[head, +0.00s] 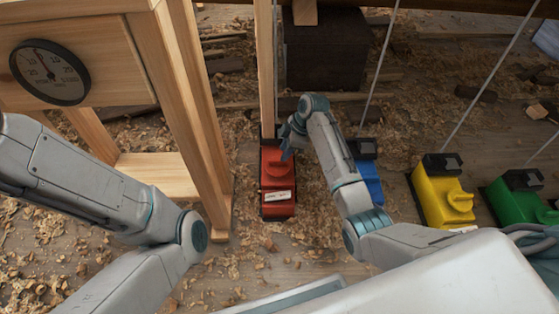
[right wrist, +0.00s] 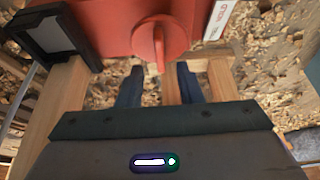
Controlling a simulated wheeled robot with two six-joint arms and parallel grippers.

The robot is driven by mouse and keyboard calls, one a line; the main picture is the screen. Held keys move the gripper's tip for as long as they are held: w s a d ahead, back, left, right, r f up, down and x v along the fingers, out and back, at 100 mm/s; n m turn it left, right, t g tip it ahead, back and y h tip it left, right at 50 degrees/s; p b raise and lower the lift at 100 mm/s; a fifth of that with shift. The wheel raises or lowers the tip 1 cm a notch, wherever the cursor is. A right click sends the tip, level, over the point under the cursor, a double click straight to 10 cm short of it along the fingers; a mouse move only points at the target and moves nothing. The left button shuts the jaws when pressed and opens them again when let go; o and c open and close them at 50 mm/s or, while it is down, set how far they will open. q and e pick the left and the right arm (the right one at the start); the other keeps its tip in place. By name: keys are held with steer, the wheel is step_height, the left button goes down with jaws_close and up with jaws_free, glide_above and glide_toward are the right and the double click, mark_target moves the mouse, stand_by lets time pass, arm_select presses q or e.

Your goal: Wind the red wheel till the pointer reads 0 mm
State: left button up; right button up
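The red wheel (right wrist: 162,40) is a round knob with a raised grip bar on the face of a red box (right wrist: 100,22). In the head view the red box (head: 279,208) stands on the floor by a wooden post, its wheel (head: 281,172) partly hidden by my gripper. My right gripper (head: 287,150) is at the wheel. In the right wrist view its two dark fingers (right wrist: 160,72) are apart, either side of the grip bar's lower end, with gaps showing. The round dial (head: 50,72) hangs on a wooden frame; its pointer leans up and left, numbers too small to read surely. My left gripper is out of view.
A blue box (head: 370,180), a yellow box (head: 442,200) and a green box (head: 518,203) stand to the right, with thin rods rising from them. The wooden frame leg (head: 200,110) stands left of the red box. Wood shavings cover the floor; a dark block (head: 325,55) lies behind.

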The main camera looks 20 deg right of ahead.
mark_target(278, 160)
steer(key=b+x, duration=0.2)
steer(key=x, duration=0.3)
steer(key=shift+a+f, duration=0.1)
steer(key=shift+f, duration=0.05)
jaws_close()
